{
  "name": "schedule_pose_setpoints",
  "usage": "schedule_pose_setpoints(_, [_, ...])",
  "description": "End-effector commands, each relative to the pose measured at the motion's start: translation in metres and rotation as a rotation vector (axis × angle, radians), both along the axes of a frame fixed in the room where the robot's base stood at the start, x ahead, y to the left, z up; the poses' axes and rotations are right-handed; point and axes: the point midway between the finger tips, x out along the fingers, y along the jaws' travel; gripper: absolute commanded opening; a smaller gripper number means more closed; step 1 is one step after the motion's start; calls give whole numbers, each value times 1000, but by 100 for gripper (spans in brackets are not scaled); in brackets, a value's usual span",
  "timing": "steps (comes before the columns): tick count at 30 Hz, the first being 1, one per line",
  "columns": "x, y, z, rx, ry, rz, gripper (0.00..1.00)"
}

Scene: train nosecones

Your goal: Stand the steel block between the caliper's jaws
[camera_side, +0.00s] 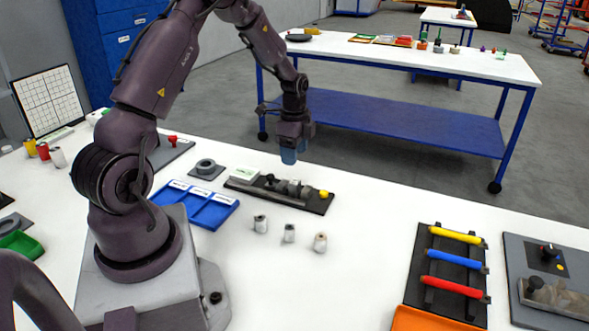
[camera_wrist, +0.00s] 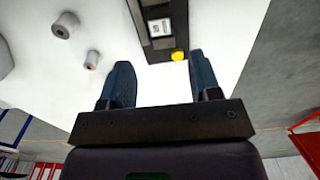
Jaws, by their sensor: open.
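The caliper sits on a dark base plate (camera_side: 318,207), with grey jaw parts (camera_side: 293,188) in its middle and a yellow knob (camera_side: 323,194) at its right end. Three small grey blocks stand upright on the white table in front of it: left (camera_side: 260,224), middle (camera_side: 289,233) and right (camera_side: 320,243), the right one with a brownish top. I cannot tell which is steel. My gripper (camera_side: 290,158) points down above the caliper, open and empty. In the wrist view its blue fingers (camera_wrist: 162,78) are apart, with the yellow knob (camera_wrist: 178,55) seen beyond them.
A blue tray (camera_side: 205,222) with three labelled compartments lies left of the blocks. A grey ring on a pad (camera_side: 206,169) is behind it. A black rack (camera_side: 432,293) with yellow, blue and red handles stands at right. The table between the blocks and rack is clear.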

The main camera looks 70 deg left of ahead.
Motion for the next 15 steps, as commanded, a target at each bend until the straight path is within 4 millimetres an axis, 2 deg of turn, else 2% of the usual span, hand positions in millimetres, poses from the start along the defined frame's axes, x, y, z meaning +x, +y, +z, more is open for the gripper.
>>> schedule_pose_setpoints(1, [1,0,8,2,-4,0,57])
schedule_pose_setpoints(8, [2,-6,33,8,-9,12,57])
schedule_pose_setpoints(11, [5,-25,61,29,-36,52,57])
schedule_pose_setpoints(15, [1,-73,120,63,-110,164,57])
